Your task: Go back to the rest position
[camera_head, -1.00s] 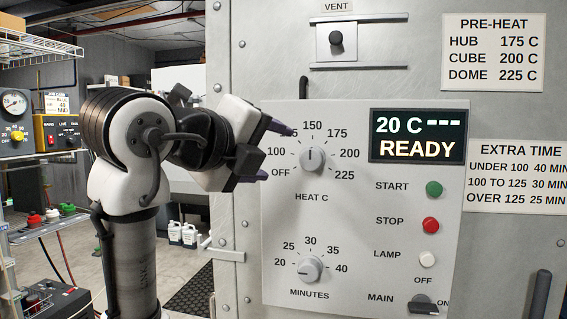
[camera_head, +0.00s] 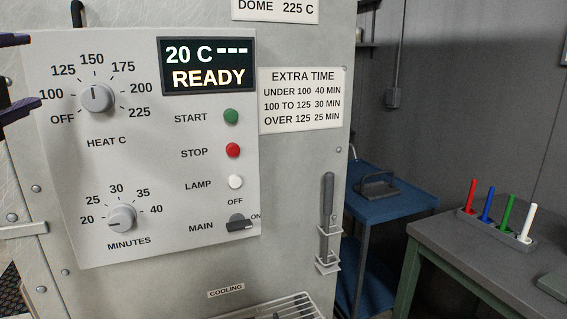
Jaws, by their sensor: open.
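My gripper (camera_head: 20,75) shows only in part at the left edge of the view. Its two dark fingertips are apart, with nothing between them. They are in front of the left edge of the oven's control panel (camera_head: 150,180), left of the heat knob (camera_head: 97,97). I cannot tell whether they touch the panel. The rest of my arm is out of view.
The lit display (camera_head: 207,66) reads 20 C and READY. Below are the start (camera_head: 231,116), stop (camera_head: 233,150) and lamp (camera_head: 236,182) buttons, main switch (camera_head: 240,224) and minutes knob (camera_head: 122,218). Right are a blue cart (camera_head: 395,208) and a bench (camera_head: 450,250) with coloured markers.

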